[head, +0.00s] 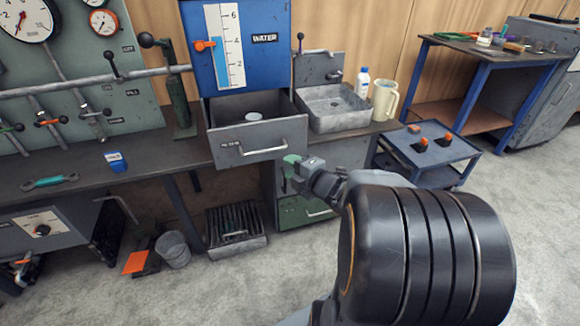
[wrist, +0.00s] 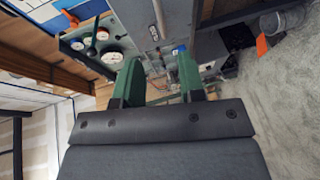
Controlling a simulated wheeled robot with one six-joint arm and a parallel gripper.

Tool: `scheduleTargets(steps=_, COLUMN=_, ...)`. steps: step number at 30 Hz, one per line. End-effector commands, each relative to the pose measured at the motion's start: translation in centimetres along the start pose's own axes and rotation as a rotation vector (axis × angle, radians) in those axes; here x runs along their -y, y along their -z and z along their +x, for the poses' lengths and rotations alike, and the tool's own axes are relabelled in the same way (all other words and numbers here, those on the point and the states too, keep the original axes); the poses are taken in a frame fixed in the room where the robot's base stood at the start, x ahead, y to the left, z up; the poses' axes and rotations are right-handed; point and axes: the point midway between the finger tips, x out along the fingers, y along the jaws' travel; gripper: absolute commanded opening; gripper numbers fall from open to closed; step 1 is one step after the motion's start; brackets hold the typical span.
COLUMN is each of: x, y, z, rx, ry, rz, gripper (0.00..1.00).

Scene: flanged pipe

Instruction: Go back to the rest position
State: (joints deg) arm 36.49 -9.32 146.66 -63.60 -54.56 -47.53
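My gripper (wrist: 159,66) shows in the wrist view with its two green fingers apart. No object is clearly held between them; small background shapes show through the gap. In the head view my gripper (head: 290,165) is small and partly hidden behind my own arm. It is in front of the bench, just below the open grey drawer (head: 256,150). I cannot tell from the head view whether it touches anything. A large black part of my arm fills the lower right of that view.
The bench (head: 150,165) carries a gauge panel (head: 70,70), a blue water tank (head: 240,45) and a sink (head: 335,105). A blue cart (head: 430,150) stands at right. A bucket (head: 173,248) and a black rack (head: 235,228) are on the floor. The floor at right is clear.

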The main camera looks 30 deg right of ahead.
Motion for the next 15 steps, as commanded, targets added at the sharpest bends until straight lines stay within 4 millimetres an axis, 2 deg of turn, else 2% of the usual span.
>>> scheduleTargets(steps=12, x=-0.05, y=0.0, z=0.02, rx=0.0, ry=0.0, rz=0.0, gripper=0.36)
scheduleTargets(steps=15, x=-0.81, y=-0.02, z=0.0, rx=0.015, ry=0.006, rz=0.011, gripper=0.36)
